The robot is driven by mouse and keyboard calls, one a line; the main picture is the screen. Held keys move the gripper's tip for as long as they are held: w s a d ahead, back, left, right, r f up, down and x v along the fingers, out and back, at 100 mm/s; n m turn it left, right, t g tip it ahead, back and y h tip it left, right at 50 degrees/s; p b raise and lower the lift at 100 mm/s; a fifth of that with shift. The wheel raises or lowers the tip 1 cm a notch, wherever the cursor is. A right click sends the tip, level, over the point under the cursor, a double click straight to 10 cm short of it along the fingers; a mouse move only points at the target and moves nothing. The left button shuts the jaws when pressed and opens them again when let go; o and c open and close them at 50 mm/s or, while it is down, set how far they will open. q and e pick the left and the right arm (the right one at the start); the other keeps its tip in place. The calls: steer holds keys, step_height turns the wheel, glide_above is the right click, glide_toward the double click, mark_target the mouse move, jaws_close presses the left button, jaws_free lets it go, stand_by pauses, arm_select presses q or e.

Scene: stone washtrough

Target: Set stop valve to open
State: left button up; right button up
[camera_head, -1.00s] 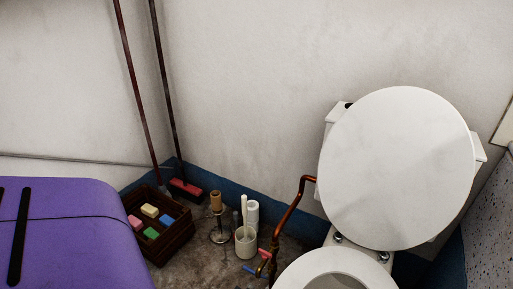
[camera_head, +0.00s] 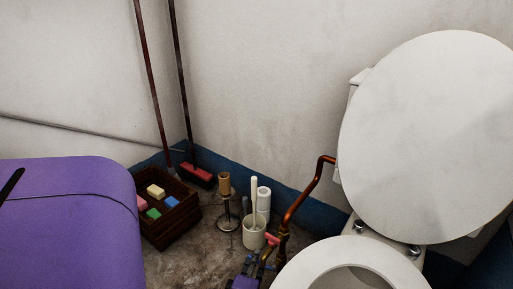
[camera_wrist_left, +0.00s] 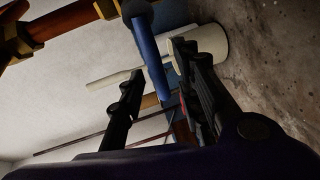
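The copper supply pipe (camera_head: 297,207) runs down beside the toilet to brass valve fittings (camera_head: 281,243). A short red handle (camera_head: 272,239) shows at the fittings. My left gripper (camera_head: 248,268) is low in the head view, just left of the fittings and partly cut off by the bottom edge. In the left wrist view, the left gripper (camera_wrist_left: 160,100) is open, its two dark fingers spread. A blue handle (camera_wrist_left: 149,50) extends down from the top toward the space between the fingers; contact cannot be told. Brass fittings (camera_wrist_left: 105,8) show at upper left. My right gripper is not in view.
The toilet bowl (camera_head: 300,270) and raised lid (camera_head: 425,130) stand close on the right. A white brush holder (camera_head: 254,234), paper rolls (camera_head: 264,200) and a wooden crate (camera_head: 172,232) stand behind and left. Bare floor (camera_head: 195,265) lies left of the gripper.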

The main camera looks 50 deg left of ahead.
arm_select(q)
steer(key=shift+w+a, duration=0.25)
steer(key=shift+w, duration=0.1)
jaws_close()
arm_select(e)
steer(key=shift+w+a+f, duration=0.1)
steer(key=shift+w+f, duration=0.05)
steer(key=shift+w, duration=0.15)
arm_select(q)
steer(key=shift+f, duration=0.1)
steer(key=shift+s, duration=0.1)
